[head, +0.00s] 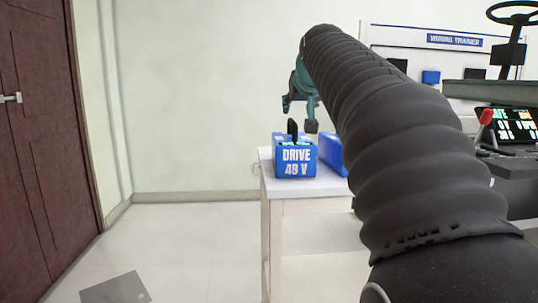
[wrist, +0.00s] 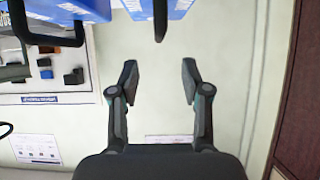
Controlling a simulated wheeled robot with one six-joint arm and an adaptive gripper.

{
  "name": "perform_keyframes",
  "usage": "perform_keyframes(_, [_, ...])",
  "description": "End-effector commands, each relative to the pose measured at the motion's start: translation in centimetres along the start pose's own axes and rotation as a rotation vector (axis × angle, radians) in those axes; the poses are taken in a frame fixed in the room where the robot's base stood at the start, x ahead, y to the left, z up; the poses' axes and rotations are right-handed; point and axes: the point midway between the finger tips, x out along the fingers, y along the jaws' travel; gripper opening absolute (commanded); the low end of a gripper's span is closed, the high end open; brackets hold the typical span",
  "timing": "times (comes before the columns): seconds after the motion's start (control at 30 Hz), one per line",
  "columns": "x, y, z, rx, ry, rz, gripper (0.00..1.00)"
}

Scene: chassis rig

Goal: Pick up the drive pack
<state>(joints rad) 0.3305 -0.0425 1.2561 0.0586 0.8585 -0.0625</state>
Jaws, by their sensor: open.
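The drive pack (head: 295,161) is a blue box lettered "DRIVE 48 V" with a black handle on top. It stands upright at the left end of a white table. In the wrist view the drive pack (wrist: 180,8) shows only partly at the top edge, with its black handle beside it. My gripper (head: 299,114) is above the pack in the head view, partly hidden by my arm. In the wrist view my gripper (wrist: 157,76) has its two fingers apart with nothing between them. The handle is beyond the fingertips, not between them.
A second blue box (head: 334,155) stands right of the pack, partly behind my arm. The white table (head: 318,188) has a bare front strip. A wiring trainer board (head: 410,38) stands at the back right. A dark red door (head: 35,120) is at the left, with open floor between.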

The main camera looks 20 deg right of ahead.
Motion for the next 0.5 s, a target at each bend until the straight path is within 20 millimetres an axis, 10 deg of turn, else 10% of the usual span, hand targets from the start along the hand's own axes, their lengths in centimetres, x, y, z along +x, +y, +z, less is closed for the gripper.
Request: perform_keyframes(0.5, [5.4,0.0,0.1,0.000,0.000,0.000,0.47])
